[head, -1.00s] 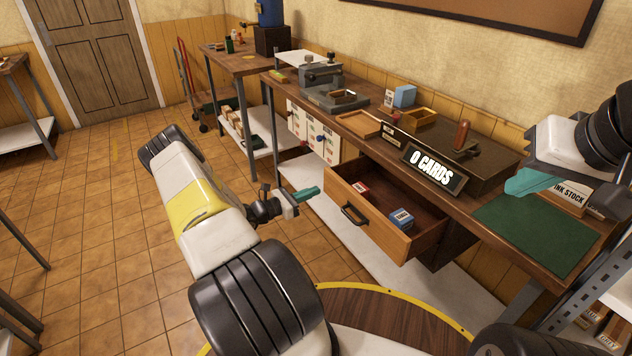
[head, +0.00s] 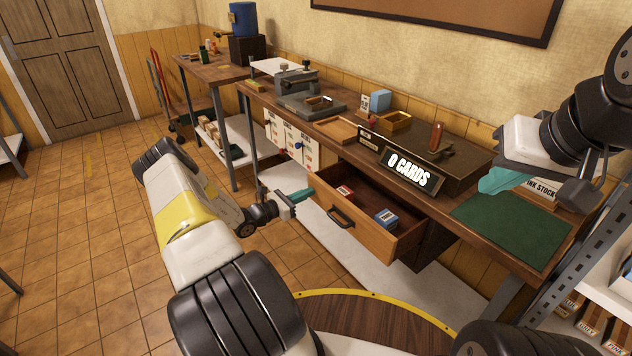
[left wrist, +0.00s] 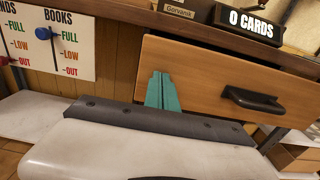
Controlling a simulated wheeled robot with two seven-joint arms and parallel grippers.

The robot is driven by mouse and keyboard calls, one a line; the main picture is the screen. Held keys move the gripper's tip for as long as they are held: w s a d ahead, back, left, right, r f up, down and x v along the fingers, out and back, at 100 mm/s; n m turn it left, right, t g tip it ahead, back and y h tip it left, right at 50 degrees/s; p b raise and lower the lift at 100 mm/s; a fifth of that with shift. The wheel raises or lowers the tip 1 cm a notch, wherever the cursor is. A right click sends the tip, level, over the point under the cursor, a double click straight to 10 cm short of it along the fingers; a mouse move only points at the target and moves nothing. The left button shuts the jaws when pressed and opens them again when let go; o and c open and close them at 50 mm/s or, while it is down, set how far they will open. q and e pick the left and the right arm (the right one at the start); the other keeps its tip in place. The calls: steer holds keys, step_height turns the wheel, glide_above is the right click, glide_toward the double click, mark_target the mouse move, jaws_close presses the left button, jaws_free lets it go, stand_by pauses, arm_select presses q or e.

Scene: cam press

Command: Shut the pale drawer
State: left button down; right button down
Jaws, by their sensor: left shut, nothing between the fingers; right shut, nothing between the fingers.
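The pale wooden drawer (head: 352,230) stands pulled out from under the workbench, with a dark handle (head: 340,218) on its front. Inside it lie a small red-and-white box (head: 345,191) and a blue box (head: 386,217). In the left wrist view the drawer front (left wrist: 200,75) fills the middle and right. My left gripper (head: 304,195) is shut and empty, with teal fingertips by the left end of the drawer front, left of the handle. I cannot tell whether the fingertips touch the front. My right gripper (head: 503,182) is shut and empty above the right part of the bench.
The bench top holds an "O CARDS" sign (head: 411,172), a green mat (head: 511,230), wooden trays and a grey press (head: 311,104). Slider panels (head: 294,138) hang left of the drawer. A metal shelf (head: 590,262) stands at right. Floor at left is clear.

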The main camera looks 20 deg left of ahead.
arm_select(q)
steer(key=x, duration=1.5)
steer(key=shift+w+d, duration=0.15)
steer(key=shift+d, duration=0.05)
steer(key=shift+a, duration=0.1)
